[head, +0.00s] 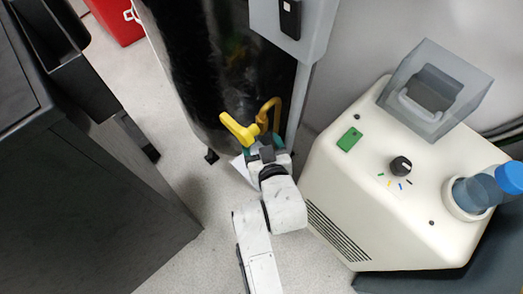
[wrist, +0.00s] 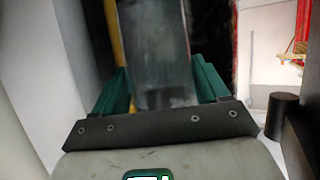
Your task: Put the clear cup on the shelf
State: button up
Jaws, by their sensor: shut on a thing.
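In the head view, my gripper (head: 264,146) is near the picture's middle, in front of a dark, glossy panel. I cannot make out the cup there. I cannot tell any surface in view as the shelf.
Yellow handle-like parts (head: 240,130) show right beside my gripper. A cream machine (head: 345,205) with a clear box (head: 437,88) and a blue-capped bottle (head: 478,193) stands at right. A dark cabinet (head: 85,200) fills the left. A red box (head: 116,20) lies top left. Pale floor shows between.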

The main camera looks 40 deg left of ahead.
jog(key=shift+f+b, duration=0.8)
jog(key=shift+f, duration=0.9)
jog(key=shift+f, duration=0.1)
jog(key=o, duration=0.9)
jog(key=shift+c, duration=0.2)
jog(key=p+v, duration=0.3)
jog(key=v, duration=0.9)
jog(key=shift+p, duration=0.35)
